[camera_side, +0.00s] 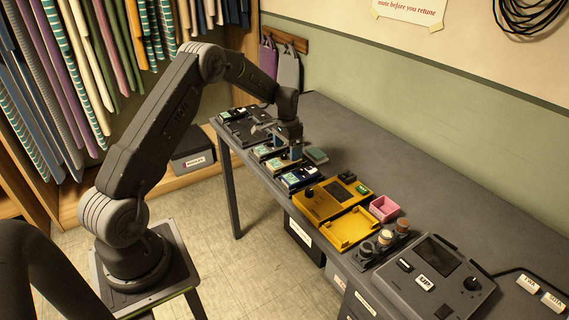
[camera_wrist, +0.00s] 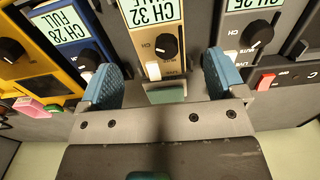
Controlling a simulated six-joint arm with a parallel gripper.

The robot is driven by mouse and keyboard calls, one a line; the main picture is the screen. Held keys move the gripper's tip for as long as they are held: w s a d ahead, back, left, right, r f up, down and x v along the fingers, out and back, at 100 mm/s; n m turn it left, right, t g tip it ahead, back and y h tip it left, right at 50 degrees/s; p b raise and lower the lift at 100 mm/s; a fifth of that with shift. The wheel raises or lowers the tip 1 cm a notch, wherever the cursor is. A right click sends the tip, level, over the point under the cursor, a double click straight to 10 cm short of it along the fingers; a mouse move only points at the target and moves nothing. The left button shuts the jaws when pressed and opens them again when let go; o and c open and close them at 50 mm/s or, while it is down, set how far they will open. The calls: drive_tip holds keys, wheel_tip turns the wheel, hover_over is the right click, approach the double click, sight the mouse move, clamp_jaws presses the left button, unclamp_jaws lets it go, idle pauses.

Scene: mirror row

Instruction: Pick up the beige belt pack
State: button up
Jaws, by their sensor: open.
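The beige belt pack (camera_wrist: 148,38) lies in the middle of the wrist view, with a green "CH 32" screen, a black knob and a white switch. My gripper (camera_wrist: 162,76) is open, its two blue-padded fingers spread on either side of the pack's near end. I cannot tell how far above the pack they are, and nothing is held. In the side view my gripper (camera_side: 283,142) is over the row of packs and partly hides the beige one.
A blue pack (camera_wrist: 75,38) marked "CH 28" lies left of the beige one, a grey pack (camera_wrist: 247,28) marked "CH 25" right. A yellow unit (camera_side: 318,204), a pink box (camera_side: 384,208) and a grey console (camera_side: 433,275) stand farther along the table (camera_side: 400,165).

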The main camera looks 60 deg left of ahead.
sight(286, 155)
wheel_tip(286, 155, down, 4)
drive_tip(key=shift+s+f, duration=0.15)
drive_tip(key=shift+c, duration=0.3)
drive_tip(key=c, duration=1)
